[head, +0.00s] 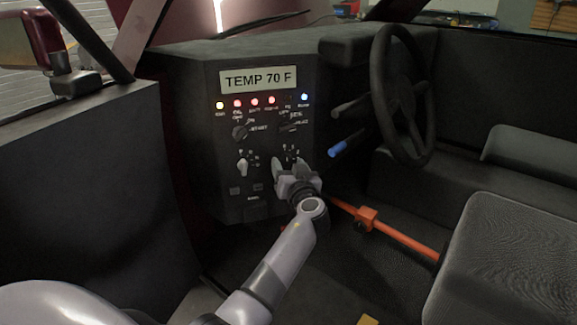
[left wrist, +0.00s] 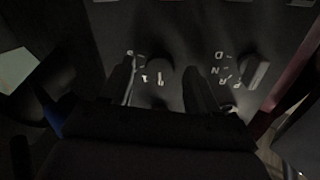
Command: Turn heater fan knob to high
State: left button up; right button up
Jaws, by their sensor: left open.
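A black control panel (head: 265,115) stands below the windshield. A dark round knob (left wrist: 158,78) with small number marks around it shows in the left wrist view. My left gripper (head: 290,166) is open at the lower right of the panel, and its fingers (left wrist: 161,74) stand on either side of that knob. I cannot tell whether they touch it. In the head view the gripper hides most of this knob. The panel's small labels are too blurred to tell which knob is the heater fan. My right gripper is not in view.
A lower left knob (head: 242,166), marked P, R, N, D in the left wrist view (left wrist: 258,70), sits beside the gripper. Two dark upper knobs (head: 240,132) (head: 288,127) are above. The steering wheel (head: 400,95), a blue-tipped lever (head: 345,147) and an orange bar (head: 400,237) are to the right.

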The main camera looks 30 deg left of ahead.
pick_arm(q)
jog(key=shift+w+a, duration=0.25)
jog(key=shift+a, duration=0.05)
jog(key=c, duration=1)
jog(key=shift+c, duration=0.2)
